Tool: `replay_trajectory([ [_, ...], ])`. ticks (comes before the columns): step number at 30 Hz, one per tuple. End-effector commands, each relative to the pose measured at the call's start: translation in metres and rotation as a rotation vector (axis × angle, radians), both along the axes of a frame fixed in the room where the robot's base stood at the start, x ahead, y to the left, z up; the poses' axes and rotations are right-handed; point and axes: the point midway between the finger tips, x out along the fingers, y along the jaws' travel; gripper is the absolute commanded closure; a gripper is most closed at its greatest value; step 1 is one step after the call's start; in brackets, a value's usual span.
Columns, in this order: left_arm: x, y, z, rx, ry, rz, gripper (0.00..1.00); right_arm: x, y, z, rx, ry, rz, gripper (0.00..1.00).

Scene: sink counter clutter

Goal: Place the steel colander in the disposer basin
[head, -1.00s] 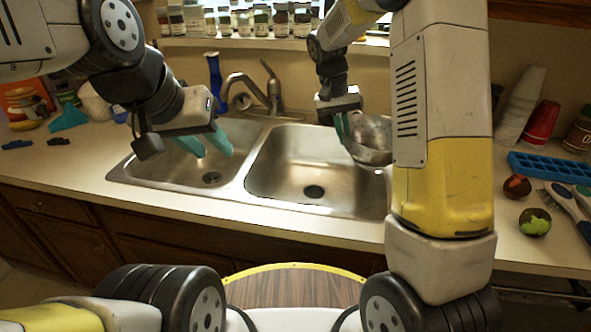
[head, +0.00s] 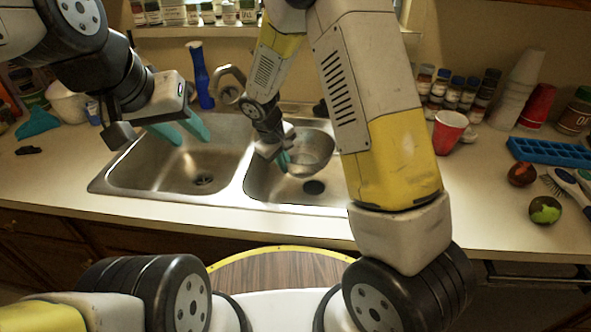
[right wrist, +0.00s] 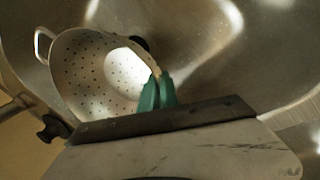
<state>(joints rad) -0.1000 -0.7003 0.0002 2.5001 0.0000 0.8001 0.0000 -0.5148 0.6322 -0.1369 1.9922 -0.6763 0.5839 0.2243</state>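The steel colander (head: 312,150) is a perforated metal bowl, tilted, inside or just above the right basin (head: 262,190), which has a dark round drain. My right gripper (head: 284,160) is shut on the colander's rim. In the right wrist view, the green fingertips (right wrist: 157,92) pinch the rim, and the colander (right wrist: 85,80) shows its holes and a loop handle. I cannot tell whether it touches the basin floor. The left basin (head: 150,170) has a metal-looking drain and is empty. My left gripper (head: 182,132) is open and empty above the left basin.
The faucet (head: 231,84) and a blue bottle (head: 200,75) stand behind the sink. A red cup (head: 449,132), spice jars, a blue tray (head: 548,151), two balls and brushes are on the right counter. The front counter strip is clear.

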Motion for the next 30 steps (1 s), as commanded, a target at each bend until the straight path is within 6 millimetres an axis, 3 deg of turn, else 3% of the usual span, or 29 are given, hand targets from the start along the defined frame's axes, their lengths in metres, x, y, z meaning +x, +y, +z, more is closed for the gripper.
replay_trajectory([
  [4,0.000,0.000,0.000,0.000,0.000,0.000,0.64,-0.001,-0.001,-0.029,-0.003,0.004,-0.001,1.00],
  [11,0.000,0.000,0.000,0.000,0.000,0.000,0.64,0.000,-0.001,-0.047,-0.002,0.001,-0.003,1.00],
  [17,0.000,0.000,0.000,0.000,0.000,0.000,0.64,0.000,-0.001,-0.075,-0.003,0.002,-0.002,1.00],
  [28,0.000,0.000,0.000,0.000,0.000,0.000,0.64,0.000,-0.001,-0.081,-0.001,0.000,-0.003,1.00],
  [30,0.000,0.000,0.000,0.000,0.000,0.000,0.64,0.000,-0.001,-0.081,0.000,0.001,-0.004,0.86],
])
